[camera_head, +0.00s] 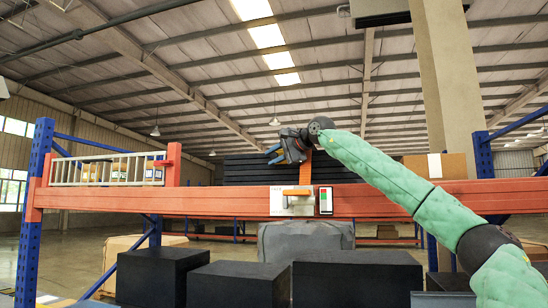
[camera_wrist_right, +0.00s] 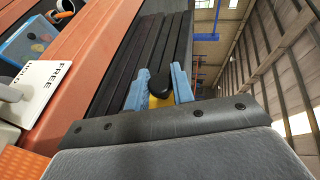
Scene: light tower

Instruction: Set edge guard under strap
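My right gripper (camera_head: 274,154) is at the beam's upper middle, in front of a stack of dark slats (camera_head: 335,172). Its two blue fingers show in the wrist view (camera_wrist_right: 160,88), apart, with a yellow piece with a black rounded top (camera_wrist_right: 160,85) between them. I cannot tell whether this piece is the edge guard or whether the fingers grip it. An orange strap (camera_head: 305,170) runs down just right of the gripper, towards an orange-handled white fitting (camera_head: 297,192) on the beam. An orange woven band (camera_wrist_right: 20,163) shows at the wrist view's lower left. My left gripper is out of view.
The orange rack beam (camera_head: 220,203) crosses the view between blue posts. A rail frame (camera_head: 107,170) stands at left on it. A white card (camera_wrist_right: 47,88) marked FREE is near my right gripper. Black boxes (camera_head: 237,283) stand below. A carton (camera_head: 445,167) is behind my arm.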

